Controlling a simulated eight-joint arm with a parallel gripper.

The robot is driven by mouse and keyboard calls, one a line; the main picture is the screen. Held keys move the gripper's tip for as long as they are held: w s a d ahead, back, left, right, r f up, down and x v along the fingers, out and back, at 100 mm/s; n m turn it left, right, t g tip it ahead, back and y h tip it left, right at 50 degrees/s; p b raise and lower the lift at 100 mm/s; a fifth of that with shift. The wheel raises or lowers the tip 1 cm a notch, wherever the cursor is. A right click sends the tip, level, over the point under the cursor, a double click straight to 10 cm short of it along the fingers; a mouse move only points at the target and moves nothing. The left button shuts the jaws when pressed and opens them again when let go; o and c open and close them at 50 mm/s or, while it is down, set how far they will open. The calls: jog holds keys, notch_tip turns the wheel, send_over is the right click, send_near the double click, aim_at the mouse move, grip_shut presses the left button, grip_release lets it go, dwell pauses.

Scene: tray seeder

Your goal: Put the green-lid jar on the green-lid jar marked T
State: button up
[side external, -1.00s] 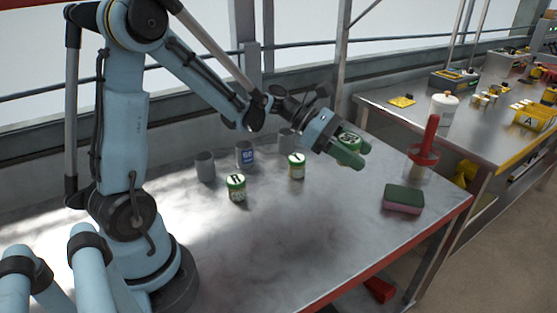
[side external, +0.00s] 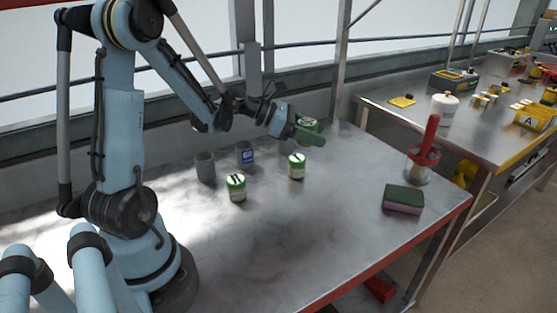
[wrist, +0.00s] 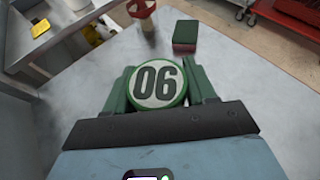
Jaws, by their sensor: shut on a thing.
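My gripper (side external: 310,134) is shut on a green-lid jar (side external: 308,123), held above the back of the table. In the wrist view the jar's white lid face (wrist: 158,84) reads 06 between the green fingers. Two other green-lid jars stand upright on the table, apart from my gripper. The nearer-to-centre jar (side external: 297,167) has a single dark mark that looks like a T or a 1, and sits below and left of the held jar. The other jar (side external: 237,188), further left, has a mark of two strokes, too small to read surely.
A grey cup (side external: 205,167) and a blue-labelled grey cup (side external: 246,153) stand behind the jars. A green-and-pink sponge (side external: 403,200) and a red-handled tool in a holder (side external: 417,172) are at the right. The front middle of the table (side external: 300,230) is clear.

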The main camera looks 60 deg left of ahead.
send_over(302, 158)
notch_tip(302, 158, down, 3)
jog(key=shift+f, duration=2)
jog(key=shift+f, duration=0.1)
jog(key=o, duration=1.1)
